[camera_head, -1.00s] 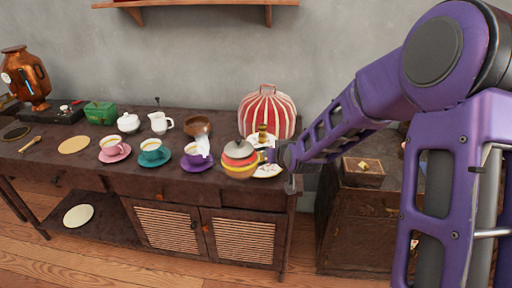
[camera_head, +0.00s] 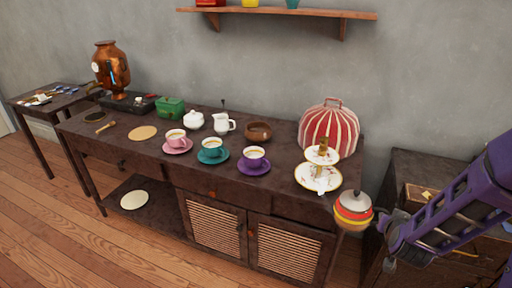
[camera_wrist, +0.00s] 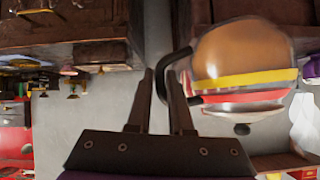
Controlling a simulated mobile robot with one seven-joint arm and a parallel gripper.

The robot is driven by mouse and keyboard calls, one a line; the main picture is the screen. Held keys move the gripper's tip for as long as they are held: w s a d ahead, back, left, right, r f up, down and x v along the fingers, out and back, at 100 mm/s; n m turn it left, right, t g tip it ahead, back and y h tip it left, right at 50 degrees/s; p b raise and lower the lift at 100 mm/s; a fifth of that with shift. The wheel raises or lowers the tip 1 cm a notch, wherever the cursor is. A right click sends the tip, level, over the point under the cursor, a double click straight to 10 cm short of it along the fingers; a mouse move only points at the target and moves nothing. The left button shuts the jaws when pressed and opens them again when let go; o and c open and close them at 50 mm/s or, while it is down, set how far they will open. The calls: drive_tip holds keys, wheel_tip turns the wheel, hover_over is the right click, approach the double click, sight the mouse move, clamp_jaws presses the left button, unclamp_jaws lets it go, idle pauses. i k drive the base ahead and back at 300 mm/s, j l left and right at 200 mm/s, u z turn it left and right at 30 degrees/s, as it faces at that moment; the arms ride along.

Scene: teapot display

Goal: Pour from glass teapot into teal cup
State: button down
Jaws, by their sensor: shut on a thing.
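The glass teapot (camera_head: 353,212), with red and yellow bands and a grey lid, hangs in the air at the table's front right corner. In the wrist view the teapot (camera_wrist: 242,62) appears upside down, with brown contents and a black handle between my fingers. My gripper (camera_head: 386,224) is shut on that handle; its fingers (camera_wrist: 168,85) show in the wrist view. The teal cup (camera_head: 212,145) stands upright on its teal saucer, well left of the teapot, with something pale yellowish inside. The teapot's spout is not clear in the head view.
A pink cup (camera_head: 177,138) and a purple cup (camera_head: 254,156) flank the teal cup. A tiered plate stand (camera_head: 318,178) and a striped cosy (camera_head: 329,128) stand at the table's right end. A creamer (camera_head: 222,124), sugar pot (camera_head: 193,120) and brown bowl (camera_head: 258,131) stand behind.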

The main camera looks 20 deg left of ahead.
sight(215, 150)
drive_tip(key=j+u, duration=0.2)
drive_tip(key=j, duration=0.25)
drive_tip(key=j+u, duration=0.25)
drive_tip(key=j, duration=0.2)
drive_tip(key=i+j+u, duration=0.2)
drive_tip(key=j, duration=0.2)
drive_tip(key=j+u, duration=0.25)
drive_tip(key=j, duration=0.15)
drive_tip(key=i+j+u, duration=0.2)
drive_tip(key=j, duration=0.2)
drive_tip(key=i+l, duration=0.35)
drive_tip(key=i, duration=0.1)
